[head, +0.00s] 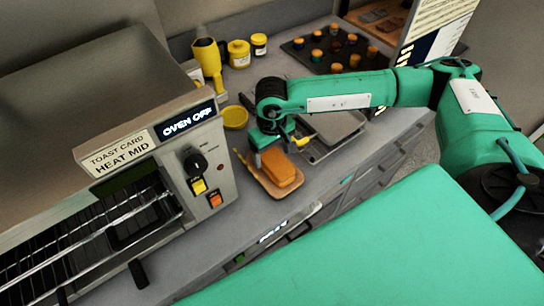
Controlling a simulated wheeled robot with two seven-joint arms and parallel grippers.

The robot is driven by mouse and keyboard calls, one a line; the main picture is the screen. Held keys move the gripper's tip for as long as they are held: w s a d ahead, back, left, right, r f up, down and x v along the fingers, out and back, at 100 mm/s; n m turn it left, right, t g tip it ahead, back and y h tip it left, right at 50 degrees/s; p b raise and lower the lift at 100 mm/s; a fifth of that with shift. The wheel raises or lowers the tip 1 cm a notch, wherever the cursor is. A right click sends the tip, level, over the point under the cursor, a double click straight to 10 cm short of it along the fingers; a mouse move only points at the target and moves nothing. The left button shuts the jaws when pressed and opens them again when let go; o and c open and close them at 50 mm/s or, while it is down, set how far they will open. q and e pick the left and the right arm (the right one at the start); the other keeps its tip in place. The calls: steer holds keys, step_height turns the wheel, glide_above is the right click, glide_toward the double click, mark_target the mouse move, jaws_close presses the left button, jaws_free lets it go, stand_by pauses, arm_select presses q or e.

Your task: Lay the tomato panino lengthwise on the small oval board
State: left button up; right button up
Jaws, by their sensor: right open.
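An orange-brown panino (280,168) lies on a small light-brown board (287,194) on the grey counter. It appears to lie along the board's length; its filling cannot be made out. My right gripper (272,154) is open, pointing down at the far end of the panino, with its fingers low beside the bread. Whether they touch it cannot be told. The gripper hides the far part of the board and bread. My left gripper is not in view.
The oven (150,165) stands left of the board. A yellow dish (235,117), yellow jars and a yellow bottle (207,58) are behind. A metal tray (335,127) lies close on the right. A dark mat (345,60) with several small jars is farther back.

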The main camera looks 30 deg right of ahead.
mark_target(272, 157)
step_height(272, 157, up, 10)
steer(key=b, duration=0.3)
steer(key=shift+f, duration=0.15)
